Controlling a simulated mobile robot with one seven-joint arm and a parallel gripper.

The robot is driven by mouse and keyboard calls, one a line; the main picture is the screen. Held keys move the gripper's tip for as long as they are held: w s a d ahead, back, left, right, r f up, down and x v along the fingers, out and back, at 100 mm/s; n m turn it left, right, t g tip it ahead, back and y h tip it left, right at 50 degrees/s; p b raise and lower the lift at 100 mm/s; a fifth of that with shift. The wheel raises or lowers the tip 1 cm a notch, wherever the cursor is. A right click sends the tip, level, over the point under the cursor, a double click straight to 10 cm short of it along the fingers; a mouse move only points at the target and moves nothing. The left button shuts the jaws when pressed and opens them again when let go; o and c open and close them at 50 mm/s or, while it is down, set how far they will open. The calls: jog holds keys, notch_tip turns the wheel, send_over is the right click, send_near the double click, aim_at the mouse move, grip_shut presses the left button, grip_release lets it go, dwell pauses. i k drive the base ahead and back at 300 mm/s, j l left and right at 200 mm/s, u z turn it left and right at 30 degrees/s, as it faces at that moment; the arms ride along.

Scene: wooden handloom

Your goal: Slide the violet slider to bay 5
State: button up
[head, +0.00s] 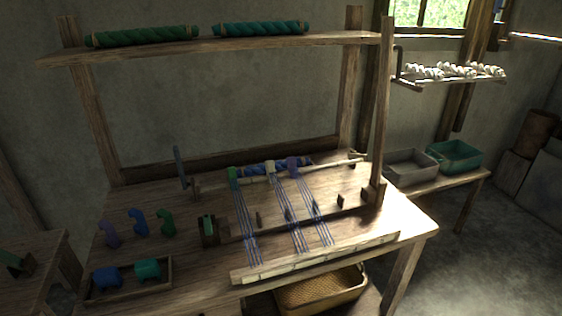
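The violet slider (292,163) sits on the wooden rail (335,164) of the loom, right of the middle. It is the rightmost of the sliders, beside a cream slider (270,170) and with a green slider (234,177) further left. Blue threads (313,211) run from the sliders toward the pale front beam (318,257). Small dark upright pegs (340,200) stand in a row along a lower bar in front of the rail. No bay numbers can be read. The rail right of the violet slider looks clear. My gripper does not show in this view.
A blue roll (257,168) lies behind the sliders. Violet, blue and green hooked pieces (138,222) stand at the table's left, behind a tray (128,290) with blue and teal pieces. A shelf (240,46) with two yarn rolls spans above. A post (382,115) stands at the right.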

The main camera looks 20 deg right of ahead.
aim_at(292, 162)
jog(key=k+l+u, duration=0.1)
jog(key=l+u, duration=0.25)
jog(key=l, duration=1.1)
